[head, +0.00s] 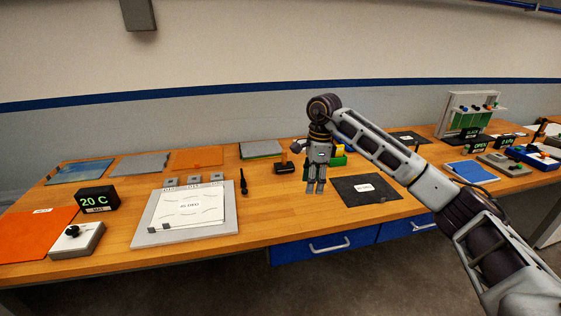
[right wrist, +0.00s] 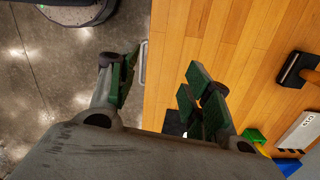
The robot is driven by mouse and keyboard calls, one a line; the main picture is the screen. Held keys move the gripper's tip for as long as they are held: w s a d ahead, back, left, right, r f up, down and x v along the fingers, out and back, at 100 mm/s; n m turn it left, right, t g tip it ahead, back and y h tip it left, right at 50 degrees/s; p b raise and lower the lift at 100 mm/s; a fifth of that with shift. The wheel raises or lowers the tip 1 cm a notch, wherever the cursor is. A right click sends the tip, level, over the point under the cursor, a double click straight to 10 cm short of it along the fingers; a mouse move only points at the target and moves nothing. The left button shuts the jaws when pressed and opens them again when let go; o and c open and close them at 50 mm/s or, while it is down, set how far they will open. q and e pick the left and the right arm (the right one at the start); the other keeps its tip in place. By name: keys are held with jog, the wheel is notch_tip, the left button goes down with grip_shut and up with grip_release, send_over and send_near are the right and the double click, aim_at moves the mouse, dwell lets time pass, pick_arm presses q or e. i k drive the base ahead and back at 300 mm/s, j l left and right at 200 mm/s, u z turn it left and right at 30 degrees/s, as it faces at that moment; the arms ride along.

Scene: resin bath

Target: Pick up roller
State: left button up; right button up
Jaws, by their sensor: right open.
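The thing that looks like the roller (head: 284,166) is a dark block with a brown handle, lying on the wooden bench left of my right gripper. It also shows at the right edge of the right wrist view (right wrist: 292,69), partly cut off. My right gripper (head: 316,188) hangs pointing down over the bench, apart from the roller. In the right wrist view its green-padded fingers (right wrist: 160,88) are spread and nothing is between them. My left gripper is not in view.
A dark mat (head: 366,190) lies right of the gripper. A green bin (head: 339,160) stands behind it. Bare wood (head: 275,215) is clear in front.

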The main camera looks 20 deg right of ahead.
aim_at(283, 167)
jog(key=i, duration=1.15)
